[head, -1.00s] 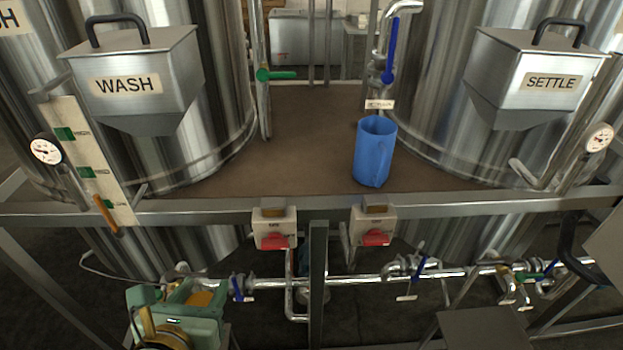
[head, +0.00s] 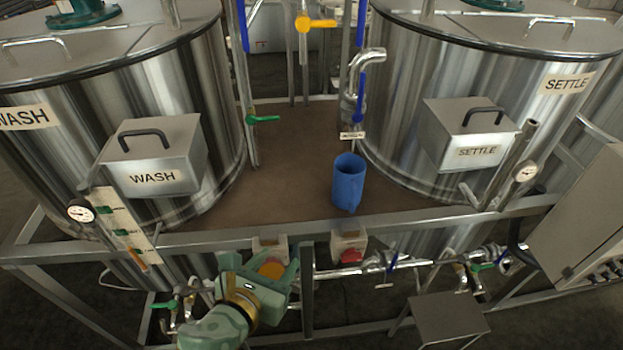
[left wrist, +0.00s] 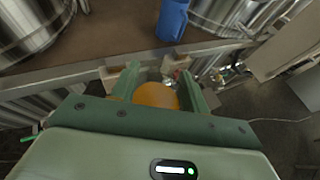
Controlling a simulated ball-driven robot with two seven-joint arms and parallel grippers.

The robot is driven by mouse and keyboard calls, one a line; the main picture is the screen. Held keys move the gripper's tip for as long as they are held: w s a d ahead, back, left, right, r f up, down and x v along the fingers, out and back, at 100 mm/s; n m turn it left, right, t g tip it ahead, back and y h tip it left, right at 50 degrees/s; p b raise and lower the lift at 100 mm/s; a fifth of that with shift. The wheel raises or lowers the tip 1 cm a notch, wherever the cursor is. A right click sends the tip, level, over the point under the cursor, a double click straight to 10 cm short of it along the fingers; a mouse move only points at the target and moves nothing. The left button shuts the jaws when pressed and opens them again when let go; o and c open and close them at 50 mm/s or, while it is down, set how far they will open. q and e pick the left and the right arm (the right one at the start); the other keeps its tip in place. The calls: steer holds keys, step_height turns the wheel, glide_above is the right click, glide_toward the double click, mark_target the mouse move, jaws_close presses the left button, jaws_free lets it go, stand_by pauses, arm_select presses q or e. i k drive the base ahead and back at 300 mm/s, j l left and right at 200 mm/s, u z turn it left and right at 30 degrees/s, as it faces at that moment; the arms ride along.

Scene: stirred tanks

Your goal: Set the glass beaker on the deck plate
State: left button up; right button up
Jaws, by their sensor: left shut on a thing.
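My left gripper (head: 268,264) is at the lower middle of the head view, in front of the frame's front rail and below deck level. It is shut on a round thing with an orange top, which I take to be the glass beaker (head: 271,269); its clear walls are hard to make out. In the left wrist view the orange round of the beaker (left wrist: 155,96) sits between the two green fingers. The brown deck plate (head: 290,170) lies between the two tanks, beyond the rail and apart from the beaker. My right gripper is not in view.
A blue jug (head: 348,182) stands on the deck near its front edge, right of the middle. The WASH tank (head: 190,110) and SETTLE tank (head: 410,90) flank the deck. The deck's middle is clear.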

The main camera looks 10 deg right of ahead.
mark_target(300, 192)
steer(key=i+l, duration=0.7)
steer(key=i, duration=0.1)
